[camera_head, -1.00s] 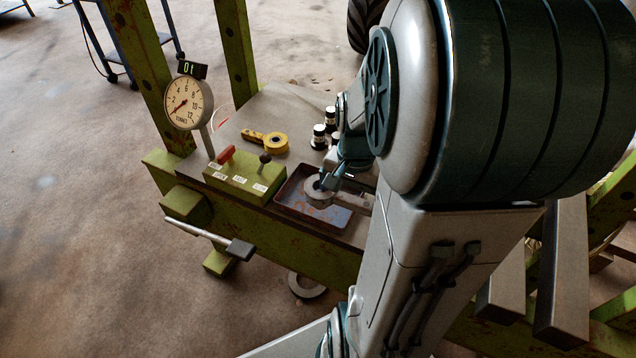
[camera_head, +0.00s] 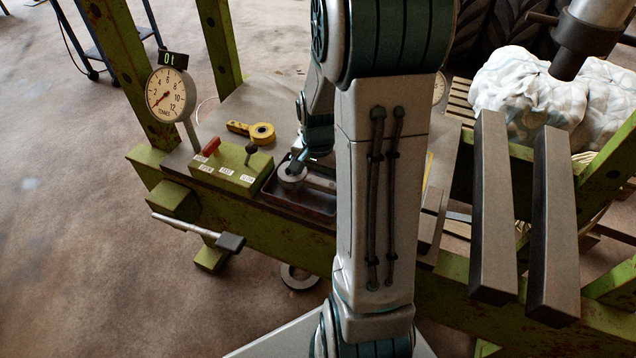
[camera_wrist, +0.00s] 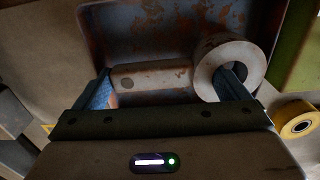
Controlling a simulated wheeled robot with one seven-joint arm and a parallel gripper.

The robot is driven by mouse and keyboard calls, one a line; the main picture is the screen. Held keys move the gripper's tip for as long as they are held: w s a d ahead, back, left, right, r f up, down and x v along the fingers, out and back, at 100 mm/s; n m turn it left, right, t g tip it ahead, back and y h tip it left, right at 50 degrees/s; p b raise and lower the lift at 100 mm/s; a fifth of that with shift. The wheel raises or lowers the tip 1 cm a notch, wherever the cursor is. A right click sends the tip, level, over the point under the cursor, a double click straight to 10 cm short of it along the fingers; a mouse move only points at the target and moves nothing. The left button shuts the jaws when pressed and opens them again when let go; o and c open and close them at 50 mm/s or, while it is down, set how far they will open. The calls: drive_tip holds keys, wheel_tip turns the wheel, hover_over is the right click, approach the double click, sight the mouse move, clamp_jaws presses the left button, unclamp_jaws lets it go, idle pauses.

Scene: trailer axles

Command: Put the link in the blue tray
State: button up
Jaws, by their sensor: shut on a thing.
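The link (camera_head: 292,173) is a worn grey metal piece with a ring at one end and a bar running right from it. In the wrist view the link (camera_wrist: 150,77) has its ring at the right and its bar pointing left. My gripper (camera_wrist: 166,88) is shut on it, with one finger in the ring's hole and the other near the bar's far end. The blue tray (camera_wrist: 115,35), rust-stained, lies beneath; the head view shows its dark rim (camera_head: 268,187) around the link. I cannot tell whether the link touches the tray floor. My arm hides the tray's right part.
A green control box (camera_head: 232,168) with levers stands left of the tray, beside a round dial gauge (camera_head: 170,95). A yellow ring-ended item (camera_head: 262,133) lies behind. Grey steel bars (camera_head: 493,210) and white sacks (camera_head: 530,95) are at right. A metal ring (camera_head: 298,277) lies on the floor.

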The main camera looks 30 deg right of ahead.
sight(318, 181)
drive_tip(key=shift+f, duration=0.75)
drive_tip(key=shift+f, duration=0.2)
drive_tip(key=o, duration=1.2)
wheel_tip(318, 181, up, 12)
drive_tip(key=p, duration=0.2)
drive_tip(key=s+a+r+n+t, duration=0.2)
drive_tip(key=s+a+r+n, duration=0.3)
drive_tip(key=s+a+n, duration=0.5)
drive_tip(key=shift+s+a, duration=1.1)
drive_tip(key=shift+a, duration=0.05)
drive_tip(key=shift+r, duration=0.1)
